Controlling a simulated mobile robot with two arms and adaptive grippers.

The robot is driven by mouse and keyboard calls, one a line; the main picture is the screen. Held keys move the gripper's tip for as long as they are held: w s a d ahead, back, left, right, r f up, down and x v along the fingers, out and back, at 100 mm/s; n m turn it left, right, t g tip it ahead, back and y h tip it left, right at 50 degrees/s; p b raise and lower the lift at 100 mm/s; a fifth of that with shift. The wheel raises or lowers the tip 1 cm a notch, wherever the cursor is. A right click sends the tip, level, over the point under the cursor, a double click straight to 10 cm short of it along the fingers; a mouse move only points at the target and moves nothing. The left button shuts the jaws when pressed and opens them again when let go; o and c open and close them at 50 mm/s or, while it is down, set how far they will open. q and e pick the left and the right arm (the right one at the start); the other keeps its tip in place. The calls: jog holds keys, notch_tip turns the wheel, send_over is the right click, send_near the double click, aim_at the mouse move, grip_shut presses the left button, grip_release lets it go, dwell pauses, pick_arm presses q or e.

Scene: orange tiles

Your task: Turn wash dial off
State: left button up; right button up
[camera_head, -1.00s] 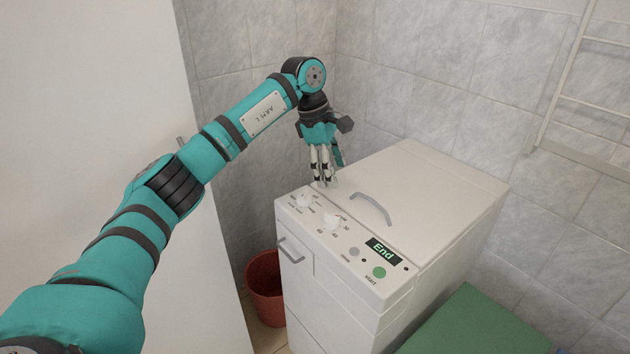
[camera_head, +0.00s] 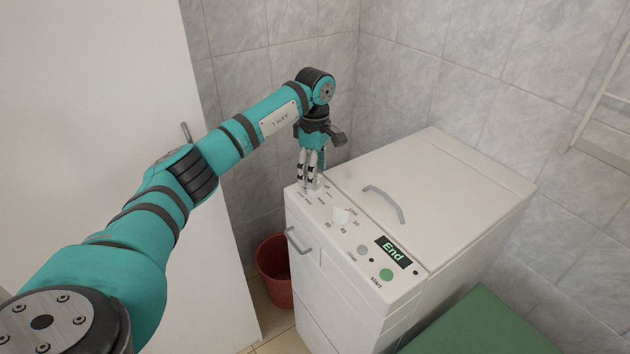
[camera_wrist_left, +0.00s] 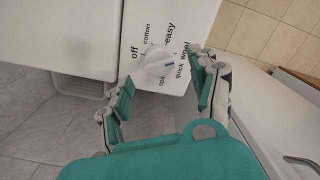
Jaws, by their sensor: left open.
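The white washing machine (camera_head: 455,185) stands in the corner, its control panel facing me. The wash dial (camera_wrist_left: 157,66) is a white knob in the left wrist view, ringed by the words off, cotton, easy, wool, quick and spin. My left gripper (camera_head: 309,184) is open above the dial's corner of the panel and mostly hides the dial in the head view. In the left wrist view its fingers (camera_wrist_left: 162,80) are spread on either side of the dial; I cannot tell contact. My right gripper is not in view.
A second white dial (camera_head: 341,215), a display reading End (camera_head: 393,252) and a green start button (camera_head: 386,275) share the panel. A grey lid handle (camera_head: 385,203) rises behind. A red bucket (camera_head: 274,270) and a green surface (camera_head: 480,325) flank the machine.

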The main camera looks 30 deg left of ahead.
aim_at(318, 192)
pick_arm(q)
notch_tip(318, 192, down, 4)
jog(key=shift+r, duration=0.15)
jog(key=shift+f, duration=0.25)
jog(key=c, duration=1.2)
jog(key=shift+o, duration=0.2)
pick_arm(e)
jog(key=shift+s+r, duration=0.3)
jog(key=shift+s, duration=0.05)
